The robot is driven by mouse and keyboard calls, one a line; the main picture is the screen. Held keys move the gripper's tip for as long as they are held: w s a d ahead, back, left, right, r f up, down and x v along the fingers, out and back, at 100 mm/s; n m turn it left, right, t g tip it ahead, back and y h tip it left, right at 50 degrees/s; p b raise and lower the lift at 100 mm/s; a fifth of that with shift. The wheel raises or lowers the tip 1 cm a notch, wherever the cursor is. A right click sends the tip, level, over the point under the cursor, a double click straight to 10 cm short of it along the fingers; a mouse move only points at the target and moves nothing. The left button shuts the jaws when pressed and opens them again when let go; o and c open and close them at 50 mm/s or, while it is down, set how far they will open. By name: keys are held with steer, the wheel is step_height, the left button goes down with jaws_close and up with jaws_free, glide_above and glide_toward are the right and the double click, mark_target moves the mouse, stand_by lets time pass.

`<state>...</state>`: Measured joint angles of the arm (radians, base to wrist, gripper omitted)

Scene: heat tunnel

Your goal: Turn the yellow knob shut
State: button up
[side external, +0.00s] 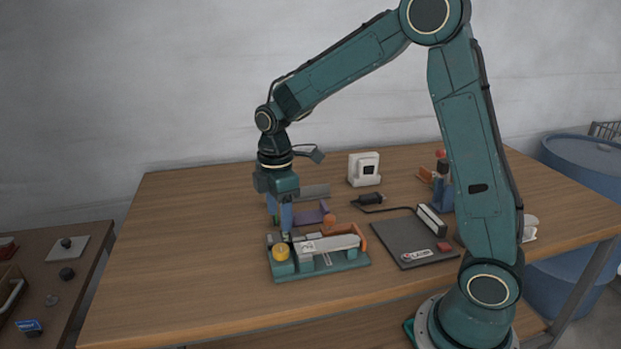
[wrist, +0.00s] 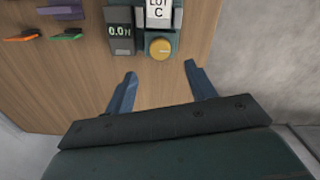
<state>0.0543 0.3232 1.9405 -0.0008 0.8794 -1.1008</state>
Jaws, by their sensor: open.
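The yellow knob (side external: 281,251) sits at the left front end of a teal-based device (side external: 318,268) with a grey top. In the wrist view the round knob (wrist: 160,47) shows beside a small display reading about 0.0 and below a "LOT C" label. My gripper (wrist: 160,70) is open, its two blue fingers spread to either side of the knob's line, with nothing between them. In the side view my gripper (side external: 282,228) points down just above and behind the knob. Whether it touches the device cannot be told.
A dark mat (side external: 408,243) with a small red item lies right of the device. A white box-shaped device (side external: 364,168) and a black plug with cable (side external: 370,199) stand behind. Purple and orange parts are close behind the device. The table's left side is clear.

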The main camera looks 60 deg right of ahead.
mark_target(281, 248)
step_height(281, 248, down, 9)
steer(key=shift+r, duration=0.2)
stand_by(0.4)
steer(key=c, duration=1)
